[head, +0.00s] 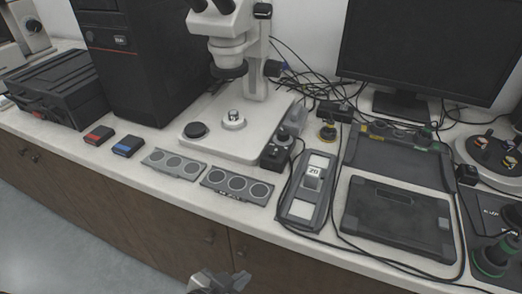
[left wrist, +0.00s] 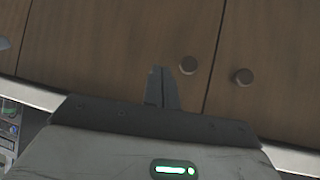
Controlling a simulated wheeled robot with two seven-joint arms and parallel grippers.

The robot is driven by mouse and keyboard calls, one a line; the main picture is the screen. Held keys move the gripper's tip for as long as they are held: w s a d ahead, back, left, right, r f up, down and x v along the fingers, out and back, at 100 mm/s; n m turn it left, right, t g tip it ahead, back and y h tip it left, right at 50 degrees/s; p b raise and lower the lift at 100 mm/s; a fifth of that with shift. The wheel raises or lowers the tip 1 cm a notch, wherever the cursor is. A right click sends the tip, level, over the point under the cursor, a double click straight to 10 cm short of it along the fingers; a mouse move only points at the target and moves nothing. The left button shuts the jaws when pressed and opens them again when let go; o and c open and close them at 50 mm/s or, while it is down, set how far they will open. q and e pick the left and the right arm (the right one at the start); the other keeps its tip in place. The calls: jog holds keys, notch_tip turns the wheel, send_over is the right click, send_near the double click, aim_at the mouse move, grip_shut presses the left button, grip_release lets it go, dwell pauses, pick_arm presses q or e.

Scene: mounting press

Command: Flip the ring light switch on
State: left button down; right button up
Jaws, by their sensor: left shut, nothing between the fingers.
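The microscope (head: 238,70) stands on a white base at the back middle of the bench, with a dark ring (head: 230,72) around its lower lens. A small black control box (head: 277,152) with a knob on top sits at the right front corner of the base; it may be the ring light's box, and its switch is too small to make out. My left gripper (head: 216,280) is at the bottom edge of the head view, in front of the cabinets and well apart from the box. In the left wrist view its fingers (left wrist: 162,88) are shut and empty. My right gripper is out of view.
Two grey trays (head: 235,186) with round pads lie at the bench's front edge. A grey holder (head: 306,190) stands right of the control box, with black cables around it. A monitor (head: 430,50) is at the back right. Wooden cabinet doors (left wrist: 100,45) are below the bench.

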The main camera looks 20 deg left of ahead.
aim_at(275, 152)
pick_arm(q)
jog(key=w+a+r+p, duration=0.1)
jog(key=w+r, duration=0.2)
jog(key=r, duration=0.3)
jog(key=w+a+r+n+y+p, duration=0.1)
jog(key=w+r+p, duration=0.1)
jog(key=r, duration=0.3)
jog(key=w+r+y+p, duration=0.1)
jog(key=w+r, duration=0.3)
jog(key=r, duration=0.2)
jog(key=shift+a+r+n+t+p, duration=0.3)
jog(key=shift+a+r, duration=0.05)
jog(key=shift+a, duration=0.05)
jog(key=w+r+t, duration=0.2)
jog(key=w+r, duration=0.3)
jog(key=r, duration=0.2)
jog(key=shift+d+n+t+y, duration=0.3)
jog(key=shift+d+t, duration=0.1)
jog(key=shift+d, duration=0.05)
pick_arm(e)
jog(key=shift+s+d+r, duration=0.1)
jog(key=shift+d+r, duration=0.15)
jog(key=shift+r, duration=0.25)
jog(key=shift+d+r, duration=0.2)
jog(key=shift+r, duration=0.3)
